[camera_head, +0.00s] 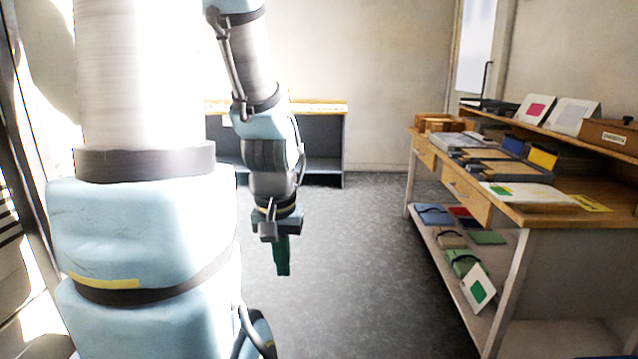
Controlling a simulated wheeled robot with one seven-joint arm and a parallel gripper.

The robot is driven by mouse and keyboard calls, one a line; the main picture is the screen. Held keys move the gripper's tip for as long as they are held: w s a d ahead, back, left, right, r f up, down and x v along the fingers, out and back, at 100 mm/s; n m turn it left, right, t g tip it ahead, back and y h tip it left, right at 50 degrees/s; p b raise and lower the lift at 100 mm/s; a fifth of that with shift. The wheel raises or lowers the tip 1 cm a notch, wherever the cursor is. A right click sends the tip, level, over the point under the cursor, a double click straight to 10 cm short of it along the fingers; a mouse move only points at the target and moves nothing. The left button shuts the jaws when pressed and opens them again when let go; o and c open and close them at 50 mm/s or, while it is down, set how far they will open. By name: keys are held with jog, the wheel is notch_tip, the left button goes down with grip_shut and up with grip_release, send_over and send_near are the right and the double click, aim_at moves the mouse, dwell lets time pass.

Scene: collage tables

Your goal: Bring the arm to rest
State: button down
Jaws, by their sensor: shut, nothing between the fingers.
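My arm hangs in front of me on the left side of the head view, its pale blue and grey links bent downward. My gripper (282,262) is at the arm's lower end, with green fingers pointing down over the grey floor. The fingers are shut with nothing between them. The gripper is clear of the furniture and touches nothing that I can see. My near arm links hide the left part of the room.
A wooden workbench (560,215) with papers, trays and boxes stands at the right. Its lower shelf (440,218) holds colored folders and cards. A low grey shelf unit (325,145) stands at the back wall. The floor (370,270) between them is clear.

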notch_tip(320, 180, up, 13)
jog(key=p, duration=1.1)
jog(key=shift+r, duration=0.2)
